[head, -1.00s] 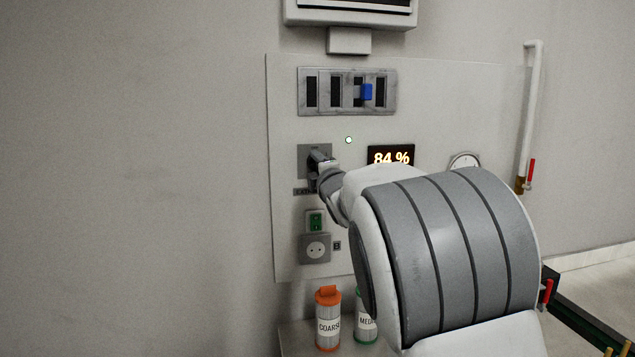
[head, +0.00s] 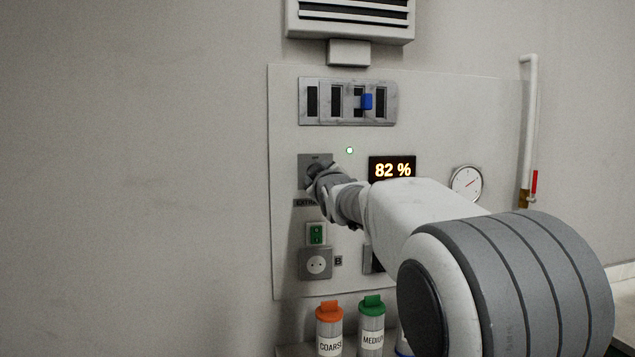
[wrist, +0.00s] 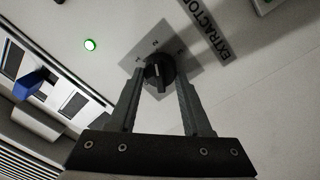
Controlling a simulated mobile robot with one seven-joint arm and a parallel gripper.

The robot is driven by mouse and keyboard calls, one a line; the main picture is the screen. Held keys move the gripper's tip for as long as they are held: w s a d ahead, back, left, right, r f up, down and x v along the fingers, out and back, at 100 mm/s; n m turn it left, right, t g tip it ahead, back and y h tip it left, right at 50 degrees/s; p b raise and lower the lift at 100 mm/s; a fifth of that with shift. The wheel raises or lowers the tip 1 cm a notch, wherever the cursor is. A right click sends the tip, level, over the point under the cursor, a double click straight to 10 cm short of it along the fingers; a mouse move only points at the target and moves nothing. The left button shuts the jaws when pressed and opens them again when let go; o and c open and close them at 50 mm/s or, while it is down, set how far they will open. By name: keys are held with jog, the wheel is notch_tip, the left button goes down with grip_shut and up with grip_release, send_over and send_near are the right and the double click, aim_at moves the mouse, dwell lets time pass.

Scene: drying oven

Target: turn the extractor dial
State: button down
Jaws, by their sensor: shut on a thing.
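The extractor dial is a round black knob (wrist: 157,66) on a grey square plate (wrist: 186,60) with small numerals, beside the EXTRACTOR label (wrist: 222,45). In the wrist view my gripper (wrist: 159,78) has one finger on each side of the knob and is shut on it. A pale mark shows on the knob; the number it points to cannot be read surely. In the head view my gripper (head: 316,172) is at the plate (head: 308,162), and my wrist hides most of the knob. The display (head: 393,169) reads 82 %.
Above are a slotted panel with a blue slider (head: 367,101) and a lit green lamp (head: 350,150). Below are a green switch (head: 317,233) and a socket (head: 317,264). COARSE (head: 330,330) and MEDIUM (head: 371,326) canisters stand under my arm. A gauge (head: 466,183) is at right.

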jog(key=m, duration=1.1)
jog(key=shift+d+r+m+g+h, duration=0.15)
jog(key=shift+r+m+g+h, duration=0.15)
jog(key=shift+h, duration=0.1)
jog(key=shift+m, duration=0.3)
jog(key=shift+c, duration=1.7)
grip_release()
jog(key=shift+f, duration=0.1)
jog(key=s+d, duration=0.2)
jog(key=s, duration=1.5)
jog(key=shift+d+p, duration=0.15)
jog(key=shift+p, duration=0.15)
